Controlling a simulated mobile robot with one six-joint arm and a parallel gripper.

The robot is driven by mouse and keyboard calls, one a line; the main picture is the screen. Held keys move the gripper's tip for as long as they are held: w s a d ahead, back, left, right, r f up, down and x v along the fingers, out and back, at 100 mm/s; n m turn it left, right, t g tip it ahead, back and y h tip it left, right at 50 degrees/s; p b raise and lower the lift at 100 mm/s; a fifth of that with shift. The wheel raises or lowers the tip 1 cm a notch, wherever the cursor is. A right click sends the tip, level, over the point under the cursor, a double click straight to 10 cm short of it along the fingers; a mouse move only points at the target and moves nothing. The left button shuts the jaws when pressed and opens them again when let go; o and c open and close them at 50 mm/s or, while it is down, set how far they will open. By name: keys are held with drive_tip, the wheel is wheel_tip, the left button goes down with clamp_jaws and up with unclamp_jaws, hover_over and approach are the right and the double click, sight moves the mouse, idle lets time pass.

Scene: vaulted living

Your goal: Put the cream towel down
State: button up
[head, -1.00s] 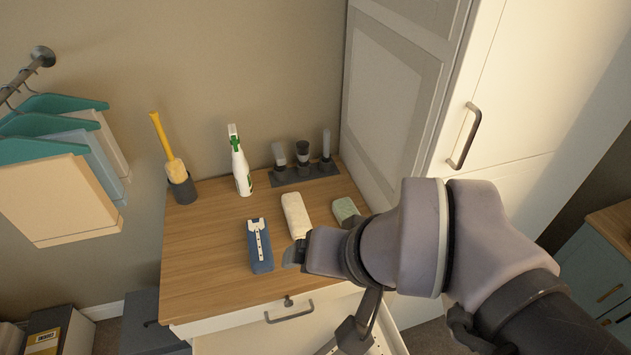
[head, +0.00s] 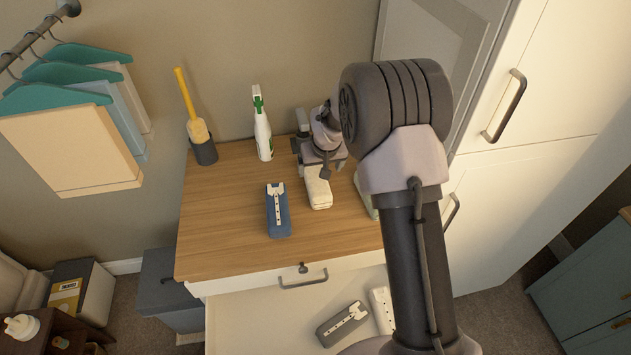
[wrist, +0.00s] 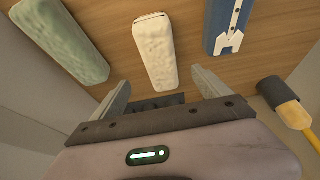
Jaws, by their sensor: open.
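The cream towel (head: 318,190) is a small folded roll lying on the wooden dresser top (head: 225,220), between a blue item and a green towel. It also shows in the wrist view (wrist: 155,52), at top centre. My gripper (wrist: 160,82) is open and empty, its two fingers spread apart to either side of the towel's near end in the wrist view. In the head view my wrist hangs over the towel's far end and hides part of it. I cannot tell whether the fingers touch the towel.
The blue item (head: 279,212) lies left of the towel; the green towel (wrist: 65,38), mostly behind my arm in the head view, lies right. A spray bottle (head: 262,125) and yellow brush (head: 190,105) stand behind. An open drawer below holds a grey item (head: 342,324). The dresser's front left is clear.

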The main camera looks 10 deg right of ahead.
sight(317, 177)
drive_tip(key=b+x, duration=0.1)
drive_tip(key=x, duration=0.9)
drive_tip(key=shift+w+b, duration=0.2)
drive_tip(key=shift+b, duration=0.15)
drive_tip(key=shift+s+r, duration=0.1)
drive_tip(key=shift+r, duration=0.05)
drive_tip(key=c, duration=1.8)
drive_tip(key=shift+o, duration=0.2)
drive_tip(key=shift+r, duration=0.1)
